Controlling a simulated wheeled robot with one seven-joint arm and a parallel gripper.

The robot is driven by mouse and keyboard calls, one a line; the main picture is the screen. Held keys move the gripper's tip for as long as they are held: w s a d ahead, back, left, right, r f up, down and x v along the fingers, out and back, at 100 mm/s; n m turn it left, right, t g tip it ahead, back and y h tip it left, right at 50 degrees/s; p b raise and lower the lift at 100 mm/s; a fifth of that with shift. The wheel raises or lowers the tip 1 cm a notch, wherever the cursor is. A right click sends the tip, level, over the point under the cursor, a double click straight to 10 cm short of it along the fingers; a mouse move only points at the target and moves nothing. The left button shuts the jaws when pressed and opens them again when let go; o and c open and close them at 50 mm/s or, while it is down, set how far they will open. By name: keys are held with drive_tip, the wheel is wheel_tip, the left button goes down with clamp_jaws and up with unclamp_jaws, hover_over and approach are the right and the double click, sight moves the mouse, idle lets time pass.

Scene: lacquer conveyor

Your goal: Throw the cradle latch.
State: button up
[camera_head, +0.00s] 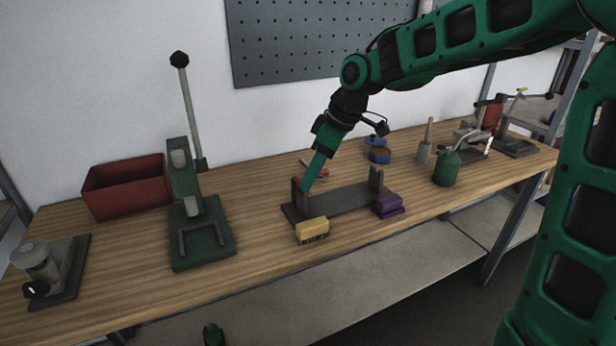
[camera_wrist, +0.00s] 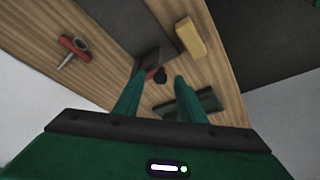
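The cradle (camera_head: 345,202) is a dark grey base with an upright at each end, near the middle of the bench. In the wrist view its plate (camera_wrist: 112,18) runs up to the top edge. My gripper (camera_head: 308,186) points down at the left upright. I see no contact with the knob. The latch's shape and position are mostly hidden.
A yellow brush (camera_head: 312,230) lies in front of the cradle, and a purple block (camera_head: 388,206) by its right front. A red-handled tool (camera_head: 314,168) lies behind. A green lever press (camera_head: 203,240) stands left, a green can (camera_head: 446,170) right. The bench's front edge is clear.

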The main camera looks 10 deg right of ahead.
drive_tip(key=v, duration=1)
drive_tip(key=shift+d, duration=0.1)
drive_tip(key=s+d+f+m+h, duration=0.1)
drive_tip(key=s+d+f+m, duration=0.3)
drive_tip(key=s+d+m, duration=0.2)
drive_tip(key=s+d+f+m+g+h, duration=0.1)
drive_tip(key=s+d+f+m, duration=0.4)
drive_tip(key=s+d, duration=0.5)
drive_tip(key=s+d+f+m+g+h, duration=0.1)
drive_tip(key=s+d+f+m, duration=0.4)
drive_tip(key=s, duration=0.9)
drive_tip(key=d+m, duration=0.2)
drive_tip(key=d, duration=0.1)
drive_tip(key=shift+s+f+h, duration=0.2)
drive_tip(key=shift+f+h, duration=0.05)
drive_tip(key=shift+h, duration=0.05)
drive_tip(key=shift+d, duration=0.1)
